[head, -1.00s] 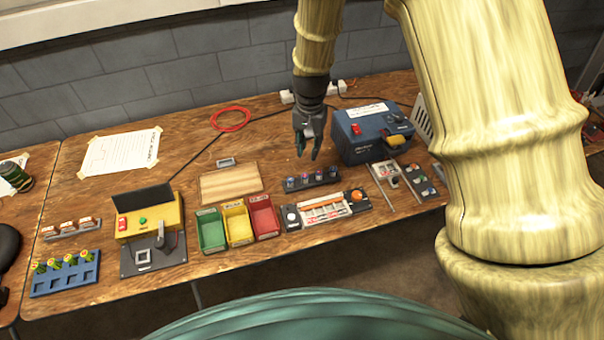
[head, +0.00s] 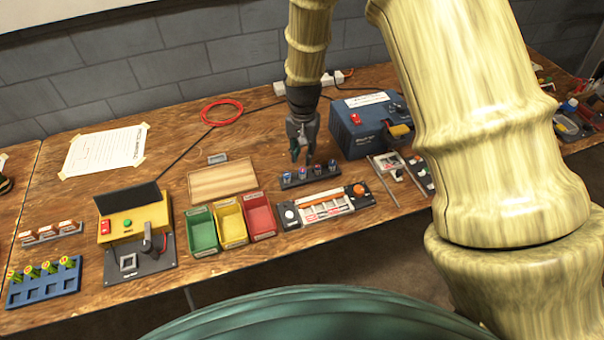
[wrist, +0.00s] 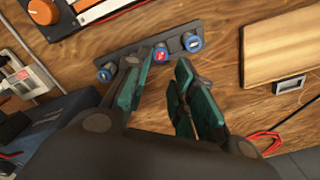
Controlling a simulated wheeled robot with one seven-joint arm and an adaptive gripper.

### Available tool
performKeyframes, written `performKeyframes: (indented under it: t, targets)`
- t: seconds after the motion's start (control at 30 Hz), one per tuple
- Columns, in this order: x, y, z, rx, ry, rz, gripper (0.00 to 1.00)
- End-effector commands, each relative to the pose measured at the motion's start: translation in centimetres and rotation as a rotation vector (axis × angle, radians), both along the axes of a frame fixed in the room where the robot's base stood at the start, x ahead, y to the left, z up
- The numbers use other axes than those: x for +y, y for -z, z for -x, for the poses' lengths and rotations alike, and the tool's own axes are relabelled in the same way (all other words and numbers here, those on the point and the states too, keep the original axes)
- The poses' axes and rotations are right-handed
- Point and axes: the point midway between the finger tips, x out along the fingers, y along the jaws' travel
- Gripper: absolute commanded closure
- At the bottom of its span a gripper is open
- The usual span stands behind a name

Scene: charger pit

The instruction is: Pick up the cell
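Several small cells with blue tops stand in a black rack (head: 291,184) on the wooden bench; one cell (wrist: 160,55) has a red mark on its top. The black rack also shows in the wrist view (wrist: 176,45). My gripper (head: 302,160) is just above and behind the rack. In the wrist view its teal fingers (wrist: 158,68) are apart with nothing held between them. The left finger overlaps part of the rack and hides what is there. Other green-and-yellow cells (head: 48,266) stand in a blue rack (head: 42,285) at the far left.
A blue charger box (head: 362,125) stands right of the gripper. In front of the rack lies a tray with an orange knob (head: 325,207). Green, yellow and red bins (head: 203,230) and a wooden board (head: 222,181) are to the left. A red cable loop (head: 221,112) lies behind.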

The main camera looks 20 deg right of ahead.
Motion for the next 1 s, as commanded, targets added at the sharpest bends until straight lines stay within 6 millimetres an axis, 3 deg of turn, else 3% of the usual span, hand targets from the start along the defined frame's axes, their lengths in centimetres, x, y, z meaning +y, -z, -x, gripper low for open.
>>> performKeyframes:
  t: [0.2,0.57,1.0]
  targets:
    - [0.1,2.1,0.0,0.000,-0.001,0.000,0.75]
    - [0.2,3.7,0.1,0.001,-0.002,0.000,0.75]
    - [0.3,7.6,0.3,0.001,-0.002,-0.001,0.75]
